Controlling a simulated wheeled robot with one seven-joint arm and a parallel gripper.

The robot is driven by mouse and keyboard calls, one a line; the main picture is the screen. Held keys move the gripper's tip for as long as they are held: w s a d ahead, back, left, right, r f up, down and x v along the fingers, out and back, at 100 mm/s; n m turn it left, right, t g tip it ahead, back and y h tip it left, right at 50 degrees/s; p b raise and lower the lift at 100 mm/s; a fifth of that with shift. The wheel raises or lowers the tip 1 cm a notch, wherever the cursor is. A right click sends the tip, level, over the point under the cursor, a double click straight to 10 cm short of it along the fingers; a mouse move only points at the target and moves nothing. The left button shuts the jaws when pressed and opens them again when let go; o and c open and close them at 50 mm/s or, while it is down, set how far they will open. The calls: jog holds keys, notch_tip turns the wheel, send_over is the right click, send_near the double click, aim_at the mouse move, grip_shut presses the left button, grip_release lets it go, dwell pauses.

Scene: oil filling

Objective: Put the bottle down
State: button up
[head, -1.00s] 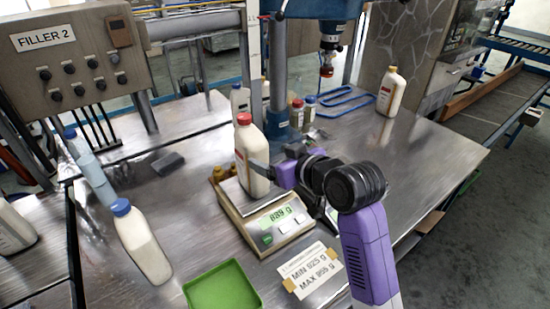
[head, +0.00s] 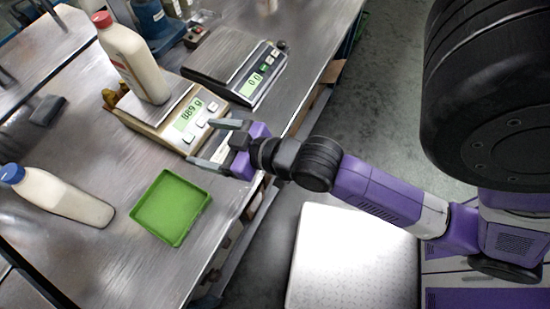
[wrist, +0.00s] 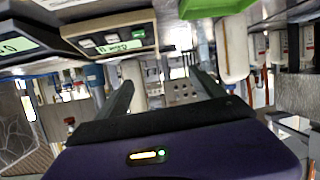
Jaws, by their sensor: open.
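A white bottle with a red cap (head: 132,62) stands upright on the beige scale (head: 157,131), whose green display reads about 889 g. My gripper (head: 202,142) is open and empty, in front of the scale near the table's front edge. It is clear of the bottle. In the wrist view, my two fingers (wrist: 162,78) are spread with nothing gripped between them. The wrist picture looks upside down, with the scale (wrist: 110,38) at its upper left.
A second, grey scale (head: 233,68) stands behind and right of the beige one. A green tray (head: 171,207) lies in front. A blue-capped white bottle (head: 58,197) lies or leans at the left. A dark block (head: 47,110) is behind it. Bare table surrounds the tray.

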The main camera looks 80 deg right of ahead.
jog(key=s+a+r+y, duration=0.1)
jog(key=s+a, duration=0.3)
jog(key=s, duration=0.4)
jog(key=s+a+r+n+y, duration=0.1)
jog(key=s+a, duration=0.4)
jog(key=s, duration=0.3)
jog(key=shift+s+a+r+n+t+y, duration=0.2)
jog(key=shift+n+t+y, duration=0.1)
jog(key=shift+t+y, duration=0.1)
